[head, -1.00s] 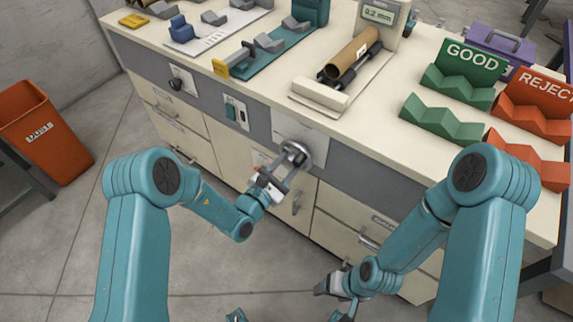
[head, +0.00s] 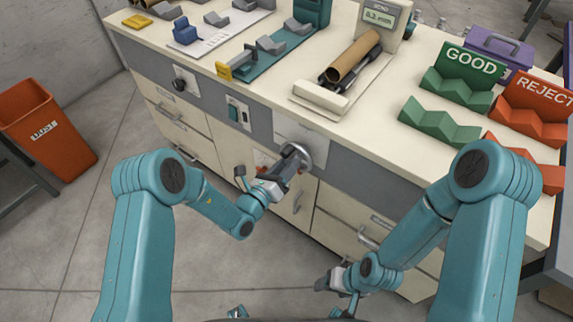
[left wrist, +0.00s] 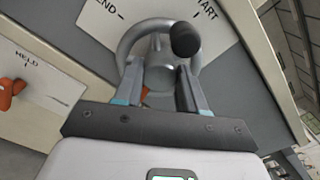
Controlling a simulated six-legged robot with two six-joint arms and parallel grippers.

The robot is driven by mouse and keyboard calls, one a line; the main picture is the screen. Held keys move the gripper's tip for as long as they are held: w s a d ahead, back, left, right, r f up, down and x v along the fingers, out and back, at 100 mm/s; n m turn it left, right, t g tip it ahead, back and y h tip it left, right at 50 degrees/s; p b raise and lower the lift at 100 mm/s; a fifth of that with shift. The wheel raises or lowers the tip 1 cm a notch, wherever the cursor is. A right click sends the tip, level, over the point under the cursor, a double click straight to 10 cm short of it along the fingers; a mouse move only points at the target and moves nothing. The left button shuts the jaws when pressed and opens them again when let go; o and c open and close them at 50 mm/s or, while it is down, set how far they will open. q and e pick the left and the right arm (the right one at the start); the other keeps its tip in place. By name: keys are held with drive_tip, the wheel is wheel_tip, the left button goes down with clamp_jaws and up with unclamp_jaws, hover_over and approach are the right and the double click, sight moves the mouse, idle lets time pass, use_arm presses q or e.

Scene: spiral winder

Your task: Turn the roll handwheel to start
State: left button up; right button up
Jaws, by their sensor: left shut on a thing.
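The roll handwheel (head: 304,155) is a grey metal ring on the cabinet's front panel. In the left wrist view the handwheel (left wrist: 126,42) shows its ring, a round hub and a black knob (left wrist: 186,39) at the upper right, close under the word START. END is printed at the upper left of the same white plate. My left gripper (head: 288,166) is shut on the handwheel, its fingers (left wrist: 162,75) on either side of the hub; the exact contact is partly hidden. My right gripper (head: 334,281) hangs low before the drawers, away from the wheel; its jaws are too small to read.
An orange part (left wrist: 10,92) sits by a HELD label, left of the wheel plate. On the bench stand a cardboard tube (head: 354,60) on the winder, a green GOOD rack (head: 440,120) and an orange REJECT rack (head: 530,118). An orange bin (head: 50,130) stands on the floor at left.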

use_arm(q)
drive_tip(key=shift+s+f+n+p, duration=0.15)
drive_tip(key=shift+n+p, duration=0.5)
drive_tip(key=shift+n, duration=4.3)
drive_tip(key=shift+w+f+n+p, duration=0.15)
drive_tip(key=shift+n+p, duration=0.5)
drive_tip(key=shift+n, duration=4.25)
drive_tip(key=shift+s+f+n+p, duration=0.15)
drive_tip(key=shift+n+p, duration=0.5)
drive_tip(key=shift+n, duration=4.3)
drive_tip(key=shift+f, duration=0.1)
drive_tip(key=o, duration=1.1)
drive_tip(key=shift+c, duration=0.2)
